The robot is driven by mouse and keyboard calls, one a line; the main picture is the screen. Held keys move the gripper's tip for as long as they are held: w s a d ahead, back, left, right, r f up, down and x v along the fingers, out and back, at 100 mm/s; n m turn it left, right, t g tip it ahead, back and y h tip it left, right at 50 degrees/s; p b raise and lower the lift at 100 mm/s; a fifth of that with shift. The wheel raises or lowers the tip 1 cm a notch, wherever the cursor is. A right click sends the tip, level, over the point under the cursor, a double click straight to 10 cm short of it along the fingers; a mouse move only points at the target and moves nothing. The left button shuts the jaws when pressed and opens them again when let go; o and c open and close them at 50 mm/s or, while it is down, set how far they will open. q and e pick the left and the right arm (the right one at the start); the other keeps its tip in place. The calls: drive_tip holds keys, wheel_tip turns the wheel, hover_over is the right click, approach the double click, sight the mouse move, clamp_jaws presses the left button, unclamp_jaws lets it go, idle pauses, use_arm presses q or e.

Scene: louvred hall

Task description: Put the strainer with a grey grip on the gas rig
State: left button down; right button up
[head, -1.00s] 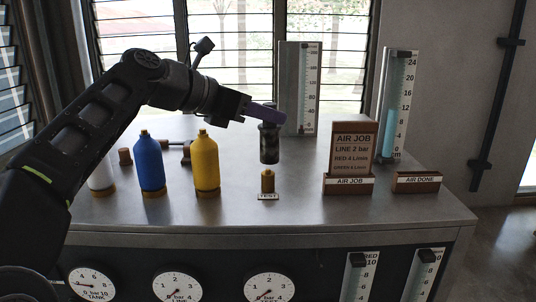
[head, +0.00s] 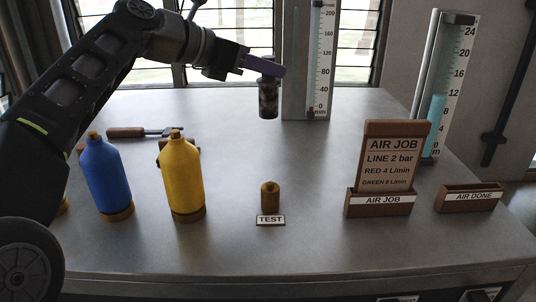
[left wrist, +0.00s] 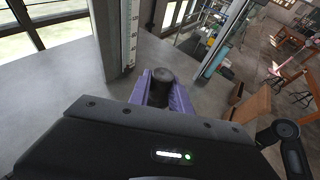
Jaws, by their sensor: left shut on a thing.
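My left gripper (head: 264,67), with purple fingers, is shut on a dark mottled cylinder with a grey top, which looks like the strainer (head: 268,100). It hangs upright in the air, apart from the bench. In the left wrist view its round dark top (left wrist: 160,78) sits between the purple fingers. A short brass stub (head: 270,195) stands on the metal bench (head: 310,235) behind a small TEST label (head: 270,220). In the head view the strainer appears well above and beyond the stub. Which part counts as the gas rig is not clear. My right gripper is not in view.
A blue bottle (head: 108,178) and a yellow bottle (head: 183,178) stand left of the stub. A wooden AIR JOB holder (head: 379,203) and an AIR DONE tray (head: 468,199) stand right. Tall scales (head: 322,65) (head: 437,110) stand behind. A tool (head: 128,132) lies behind the bottles.

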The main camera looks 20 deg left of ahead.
sight(261, 116)
use_arm(q)
drive_tip(key=shift+s, duration=0.1)
wheel_tip(261, 116, down, 6)
drive_tip(key=shift+r, duration=0.1)
idle(0.4)
drive_tip(key=shift+f, duration=0.45)
wheel_tip(261, 116, down, 3)
drive_tip(key=shift+f, duration=0.1)
drive_tip(key=shift+f, duration=0.1)
drive_tip(key=shift+f, duration=0.15)
drive_tip(key=c, duration=1.2)
unclamp_jaws()
